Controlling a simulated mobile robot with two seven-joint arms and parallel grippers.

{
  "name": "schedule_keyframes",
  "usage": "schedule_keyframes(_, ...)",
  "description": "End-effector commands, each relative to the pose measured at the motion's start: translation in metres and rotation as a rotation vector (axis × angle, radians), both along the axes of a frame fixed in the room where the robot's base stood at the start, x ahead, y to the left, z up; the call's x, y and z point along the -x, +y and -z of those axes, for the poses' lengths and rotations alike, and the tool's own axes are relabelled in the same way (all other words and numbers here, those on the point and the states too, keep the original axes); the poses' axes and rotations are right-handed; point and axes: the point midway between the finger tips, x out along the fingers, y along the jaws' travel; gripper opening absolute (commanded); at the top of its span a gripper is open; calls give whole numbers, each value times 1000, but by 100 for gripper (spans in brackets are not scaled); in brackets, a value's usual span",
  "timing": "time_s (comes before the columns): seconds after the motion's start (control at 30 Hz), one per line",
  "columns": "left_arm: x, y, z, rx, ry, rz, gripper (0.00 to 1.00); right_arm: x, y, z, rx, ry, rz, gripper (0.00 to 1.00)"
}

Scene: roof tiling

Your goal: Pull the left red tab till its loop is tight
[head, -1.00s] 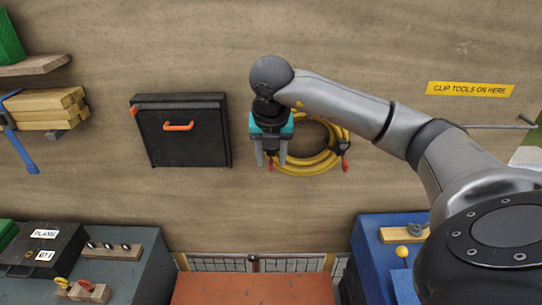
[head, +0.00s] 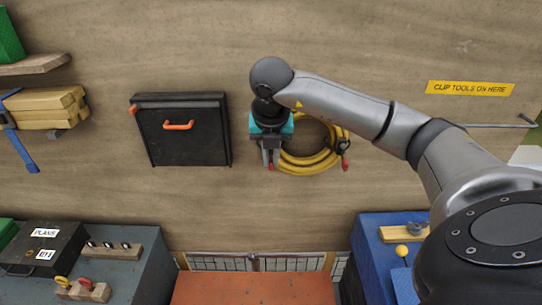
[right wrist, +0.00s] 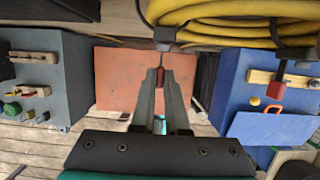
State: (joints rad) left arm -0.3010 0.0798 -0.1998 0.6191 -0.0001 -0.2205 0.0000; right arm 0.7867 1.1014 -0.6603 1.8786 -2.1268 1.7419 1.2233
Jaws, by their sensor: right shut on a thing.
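A coiled yellow hose (head: 318,162) hangs on the wooden wall; it also shows in the right wrist view (right wrist: 235,15). My right gripper (head: 270,163) is at the coil's lower left, pointing down. Its fingers are shut on the left red tab (right wrist: 163,77), which hangs on a thin strap below the hose. The fingers hide part of this tab. How tight the left loop is, I cannot tell. The right red tab (head: 345,167) hangs free at the coil's right side, on a dark strap in the right wrist view (right wrist: 275,90). My left gripper is not in view.
A black case (head: 190,145) with an orange handle is on the wall left of the coil. Below are a grey bench (head: 140,275), an orange-red surface (head: 250,289) and a blue bench (head: 372,240). The wall beneath the coil is clear.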

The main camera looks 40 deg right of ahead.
Motion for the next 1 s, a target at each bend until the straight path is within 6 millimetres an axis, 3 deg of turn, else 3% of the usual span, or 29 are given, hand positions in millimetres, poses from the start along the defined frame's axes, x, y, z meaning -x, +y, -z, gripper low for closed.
schedule_keyframes(1.0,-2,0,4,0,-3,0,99,24,20,0,-1,-1,0,0)
